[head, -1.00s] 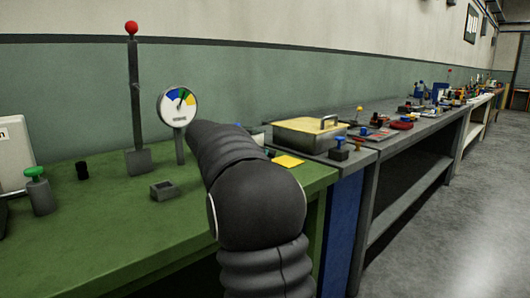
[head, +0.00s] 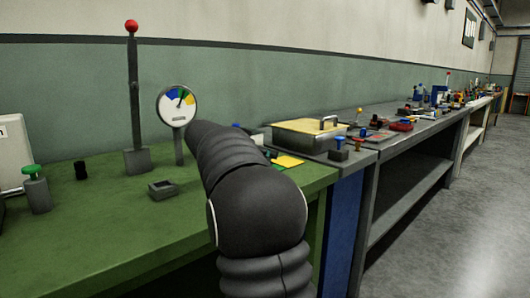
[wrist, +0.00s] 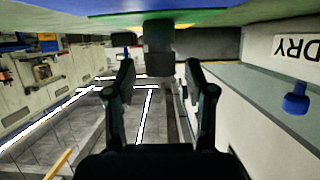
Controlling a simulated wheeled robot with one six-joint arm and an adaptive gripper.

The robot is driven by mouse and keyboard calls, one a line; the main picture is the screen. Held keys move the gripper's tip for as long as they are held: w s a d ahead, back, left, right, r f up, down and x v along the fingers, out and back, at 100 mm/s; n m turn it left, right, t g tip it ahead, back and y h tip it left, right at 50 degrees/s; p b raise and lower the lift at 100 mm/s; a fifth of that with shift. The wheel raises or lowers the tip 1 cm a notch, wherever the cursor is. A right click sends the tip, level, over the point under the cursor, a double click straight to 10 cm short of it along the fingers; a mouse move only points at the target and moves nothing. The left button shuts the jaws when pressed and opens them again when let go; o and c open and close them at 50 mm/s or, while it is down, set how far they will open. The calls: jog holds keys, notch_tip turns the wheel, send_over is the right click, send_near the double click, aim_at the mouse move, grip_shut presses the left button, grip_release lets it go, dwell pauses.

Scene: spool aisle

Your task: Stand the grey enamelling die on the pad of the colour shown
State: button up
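The dark grey die (wrist: 158,46) shows in the wrist view, which looks upside down. It meets the green pad (wrist: 108,18) at the top of that view. My gripper (wrist: 158,78) has its two fingers spread, with clear gaps to either side of the die. A blue surface (wrist: 160,5) and a yellow strip (wrist: 205,27) lie on either side of the green. In the head view the yellow pad (head: 288,161) shows right of my arm, which hides my gripper and the die. The dial (head: 177,104) has coloured sectors; its needle points up and slightly right.
A metal tray (head: 300,138) stands beyond the pads. The bench front is clear.

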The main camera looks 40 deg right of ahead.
jog(key=shift+f, duration=0.8)
jog(key=shift+r+p, duration=0.55)
jog(key=shift+p, duration=0.45)
jog(key=w+v, duration=0.1)
jog(key=v, duration=1.1)
jog(key=shift+s+r+b, duration=0.35)
jog(key=shift+r+b, duration=0.05)
jog(key=shift+b, duration=0.05)
jog(key=shift+s+d, duration=0.1)
